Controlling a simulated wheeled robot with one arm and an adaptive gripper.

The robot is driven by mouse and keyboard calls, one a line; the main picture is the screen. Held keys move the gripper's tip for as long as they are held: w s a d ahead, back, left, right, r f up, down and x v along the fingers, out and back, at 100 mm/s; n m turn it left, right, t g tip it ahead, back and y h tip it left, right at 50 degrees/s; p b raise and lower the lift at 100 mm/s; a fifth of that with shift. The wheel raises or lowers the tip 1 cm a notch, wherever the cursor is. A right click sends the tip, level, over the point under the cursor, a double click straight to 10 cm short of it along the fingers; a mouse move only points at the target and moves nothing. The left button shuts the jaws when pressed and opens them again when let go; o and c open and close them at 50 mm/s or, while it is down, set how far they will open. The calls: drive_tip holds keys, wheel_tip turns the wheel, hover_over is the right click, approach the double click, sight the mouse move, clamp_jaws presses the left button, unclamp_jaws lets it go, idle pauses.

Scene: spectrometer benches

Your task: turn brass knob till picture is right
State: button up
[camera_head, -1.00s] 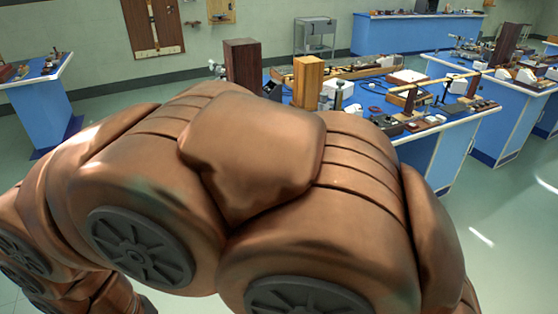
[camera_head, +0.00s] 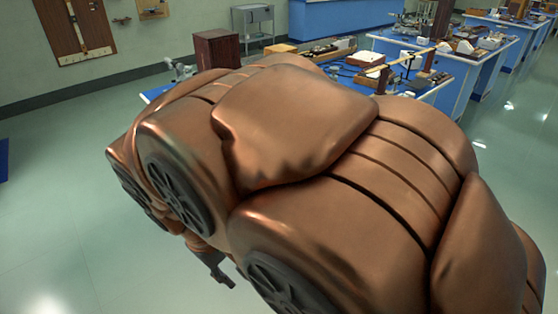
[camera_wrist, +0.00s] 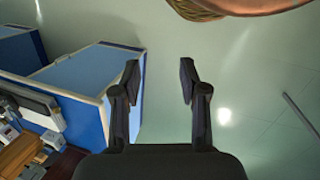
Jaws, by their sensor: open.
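In the wrist view my gripper (camera_wrist: 159,75) is open, with two dark fingers apart and nothing between them. Beyond them is pale green floor. I cannot make out a brass knob or the picture in either view. In the head view my copper arm covers the middle and hides much of the nearest bench. That blue-topped bench (camera_head: 158,92) holds a dark brown wooden box (camera_head: 217,50) and a grey metal instrument (camera_head: 181,69) at its left end. A lighter wooden block (camera_head: 281,48) is mostly hidden behind my arm.
More blue benches with instruments (camera_head: 492,38) stand at the upper right. A grey cart (camera_head: 252,22) stands by the wall. In the wrist view, a blue bench side (camera_wrist: 85,80) and crowded apparatus (camera_wrist: 25,150) lie at left. Open floor (camera_head: 60,210) spreads at left.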

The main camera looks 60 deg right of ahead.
drive_tip(key=w+d+g+h+b, duration=0.1)
drive_tip(key=w+d+h+b, duration=0.35)
drive_tip(key=d, duration=1.15)
drive_tip(key=w+d+g+h+b, duration=0.15)
drive_tip(key=w+d+h, duration=0.5)
drive_tip(key=d, duration=0.95)
drive_tip(key=w+d+f+n+t+b, duration=0.1)
drive_tip(key=w+d+f+n, duration=0.2)
drive_tip(key=f, duration=0.1)
drive_tip(key=w+d+f+n+t+h+b, duration=0.1)
drive_tip(key=w+d+f+n+t+b, duration=0.1)
drive_tip(key=w+d+f+n, duration=0.1)
drive_tip(key=w+d+f+n+t+h+b, duration=0.1)
drive_tip(key=w+d+f+n+t, duration=0.1)
drive_tip(key=w+f, duration=0.3)
drive_tip(key=shift+w+d+f+n+b, duration=0.1)
drive_tip(key=shift+d+f+n+b, duration=0.15)
drive_tip(key=shift+f, duration=0.25)
drive_tip(key=shift+d+f+n+b, duration=0.15)
drive_tip(key=shift+d+f, duration=0.15)
drive_tip(key=shift+f, duration=0.2)
drive_tip(key=shift+d+f, duration=0.15)
drive_tip(key=shift+p+x, duration=0.6)
drive_tip(key=shift+x, duration=3.15)
drive_tip(key=shift+w, duration=0.1)
drive_tip(key=shift+c, duration=0.2)
clamp_jaws()
